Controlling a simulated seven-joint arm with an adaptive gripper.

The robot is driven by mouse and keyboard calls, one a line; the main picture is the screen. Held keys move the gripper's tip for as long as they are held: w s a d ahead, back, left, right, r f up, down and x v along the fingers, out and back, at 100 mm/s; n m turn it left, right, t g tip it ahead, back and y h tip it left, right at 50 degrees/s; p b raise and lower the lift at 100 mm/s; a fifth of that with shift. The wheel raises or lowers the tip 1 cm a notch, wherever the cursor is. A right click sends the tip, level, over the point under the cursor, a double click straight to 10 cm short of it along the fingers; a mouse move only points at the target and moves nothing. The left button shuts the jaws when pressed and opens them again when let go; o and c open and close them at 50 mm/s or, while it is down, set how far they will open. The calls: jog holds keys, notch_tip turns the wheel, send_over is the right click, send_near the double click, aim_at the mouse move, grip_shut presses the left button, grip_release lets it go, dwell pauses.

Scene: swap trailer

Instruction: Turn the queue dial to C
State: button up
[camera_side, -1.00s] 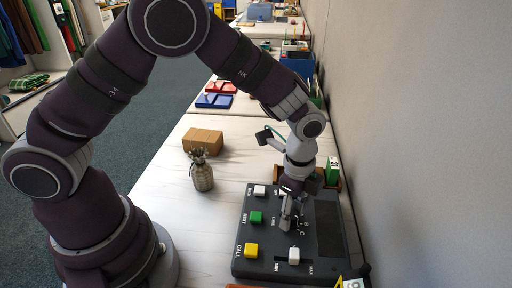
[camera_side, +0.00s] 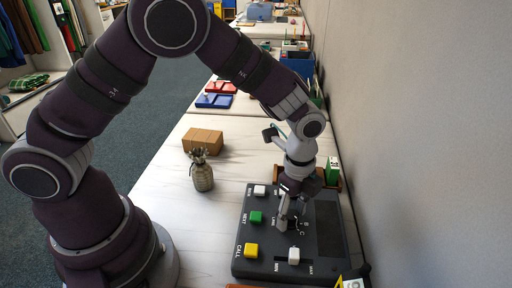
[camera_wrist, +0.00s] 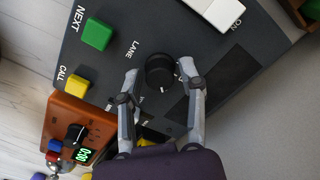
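The queue dial, a round black knob (camera_wrist: 160,70), sits on the dark grey control panel (camera_wrist: 215,62) by the LANE label. A small white mark shows on its lower edge in the wrist view. My gripper (camera_wrist: 161,70) is open, with one fingertip on each side of the dial. Small gaps show between the fingertips and the knob in the wrist view. In the side view my gripper (camera_side: 292,217) points down at the panel and hides most of the dial. A letter C (camera_side: 302,233) shows beside it. The other dial letters are partly hidden or too small to read surely.
The panel also carries a green NEXT button (camera_side: 256,217), a yellow CALL button (camera_side: 251,250) and white switches (camera_side: 293,256). An orange box with a green display (camera_wrist: 84,154) stands close beside it. A vase (camera_side: 202,177) and brown box (camera_side: 204,141) stand left. A wall is right.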

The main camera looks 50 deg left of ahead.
aim_at(292, 214)
jog(key=shift+o, duration=1)
notch_tip(292, 214, up, 12)
